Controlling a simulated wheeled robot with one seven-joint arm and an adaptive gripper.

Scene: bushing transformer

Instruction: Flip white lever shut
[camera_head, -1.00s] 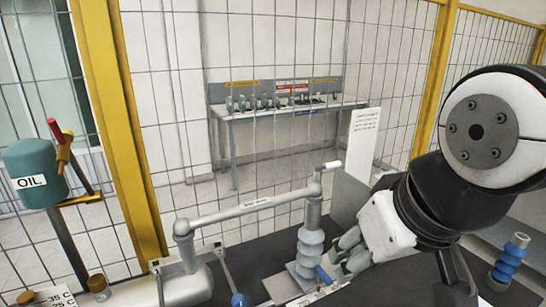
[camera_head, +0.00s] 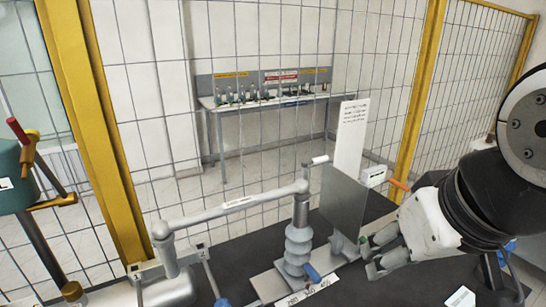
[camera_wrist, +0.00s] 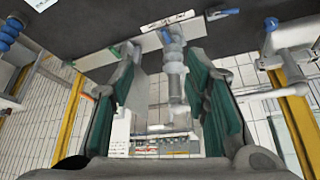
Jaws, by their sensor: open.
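A white lever (camera_head: 318,160) sticks out at the top of a grey post with a blue-grey ribbed bushing (camera_head: 299,243), at the right end of a long grey arm (camera_head: 235,204). It points up and to the right. My gripper (camera_head: 376,250) is open and empty, to the right of the bushing and lower than the lever, apart from both. In the wrist view, seen upside down, the bushing post (camera_wrist: 173,70) shows between my green-padded fingers (camera_wrist: 165,105), farther off. The lever is too small to make out clearly there.
A grey upright plate (camera_head: 342,207) and a white text sign (camera_head: 350,138) stand between the bushing and my gripper's far side. A blue handle (camera_head: 312,272) is at the bushing base. A white box (camera_head: 373,176) with an orange lever (camera_head: 400,185) stands behind my gripper. Mesh fencing closes the back.

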